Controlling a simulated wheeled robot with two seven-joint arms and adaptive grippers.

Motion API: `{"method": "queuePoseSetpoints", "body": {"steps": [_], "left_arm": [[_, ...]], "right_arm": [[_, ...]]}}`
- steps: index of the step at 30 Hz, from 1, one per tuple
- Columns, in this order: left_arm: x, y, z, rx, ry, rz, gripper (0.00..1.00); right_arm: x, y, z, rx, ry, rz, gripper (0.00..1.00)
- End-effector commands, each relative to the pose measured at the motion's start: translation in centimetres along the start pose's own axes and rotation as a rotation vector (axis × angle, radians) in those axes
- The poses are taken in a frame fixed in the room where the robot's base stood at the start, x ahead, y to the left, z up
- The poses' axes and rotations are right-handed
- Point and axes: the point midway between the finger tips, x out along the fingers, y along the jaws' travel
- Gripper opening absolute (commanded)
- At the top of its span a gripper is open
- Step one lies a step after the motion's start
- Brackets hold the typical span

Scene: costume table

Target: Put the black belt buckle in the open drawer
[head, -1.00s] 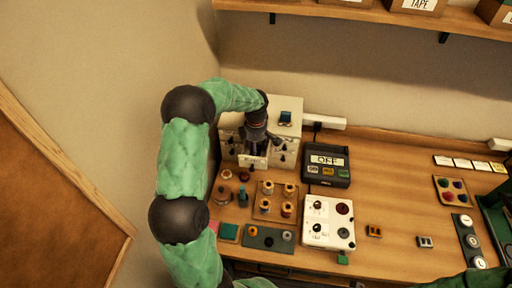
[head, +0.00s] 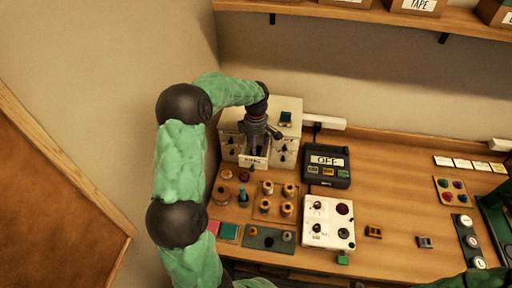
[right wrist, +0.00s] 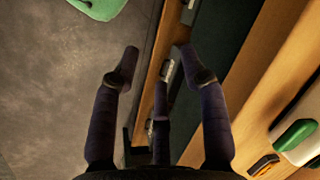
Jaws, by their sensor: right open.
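A cream drawer cabinet (head: 291,115) stands at the back left of the table in the head view. One small drawer (head: 253,162) is pulled out at its front. My left gripper (head: 256,146) points down right over this drawer. Its fingertips are small and dark, and I cannot tell whether they are open or hold anything. I cannot make out a black belt buckle for certain; the gripper hides part of the drawer's inside. My right gripper (right wrist: 155,72) is open and empty in the right wrist view, by the table's edge.
A black box marked OFF (head: 326,166) stands right of the cabinet, close to the left gripper. A spool tray (head: 265,216) and a white switch panel (head: 327,223) lie in front. Two small clip-like items, one orange (head: 373,231) and one grey (head: 425,242), lie on clear wood.

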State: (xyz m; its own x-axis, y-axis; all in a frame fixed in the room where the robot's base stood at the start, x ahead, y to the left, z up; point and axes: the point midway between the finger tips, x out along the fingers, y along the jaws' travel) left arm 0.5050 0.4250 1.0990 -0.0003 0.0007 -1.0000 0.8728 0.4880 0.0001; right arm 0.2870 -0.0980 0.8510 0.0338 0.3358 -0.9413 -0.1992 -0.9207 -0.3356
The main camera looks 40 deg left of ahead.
Motion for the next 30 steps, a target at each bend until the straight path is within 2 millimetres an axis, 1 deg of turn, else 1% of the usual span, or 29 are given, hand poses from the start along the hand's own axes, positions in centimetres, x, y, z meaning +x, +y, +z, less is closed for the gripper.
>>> {"method": "queuePoseSetpoints", "body": {"steps": [1, 6, 9, 12, 15, 18, 30], "left_arm": [[-1.2, 0.1, 0.0, -0.001, -0.001, 0.005, 0.60], [-4.7, 0.1, 0.0, 0.000, -0.001, 0.004, 0.60], [-6.3, 0.1, 0.0, 0.000, 0.000, 0.003, 0.60], [-7.6, 0.0, 0.0, 0.000, -0.001, 0.001, 0.60], [-8.4, 0.0, 0.0, 0.001, -0.001, 0.001, 0.60], [-8.8, 0.0, 0.0, 0.001, -0.001, -0.001, 0.60], [-8.8, 0.0, 0.0, 0.000, 0.000, -0.001, 0.60]], "right_arm": [[0.0, 0.0, 0.0, 0.000, 0.000, 0.000, 0.44], [-0.1, 0.0, 0.0, 0.000, 0.000, 0.000, 0.44], [-0.1, -0.1, 0.0, 0.000, 0.000, 0.000, 0.44], [-0.2, -0.1, 0.0, 0.000, 0.000, 0.000, 0.44], [-0.2, -0.1, 0.0, 0.000, 0.000, 0.000, 0.44], [-0.2, -0.1, 0.0, 0.000, 0.000, 0.000, 0.44], [-0.2, -0.1, 0.0, 0.000, 0.000, 0.000, 0.44]]}}
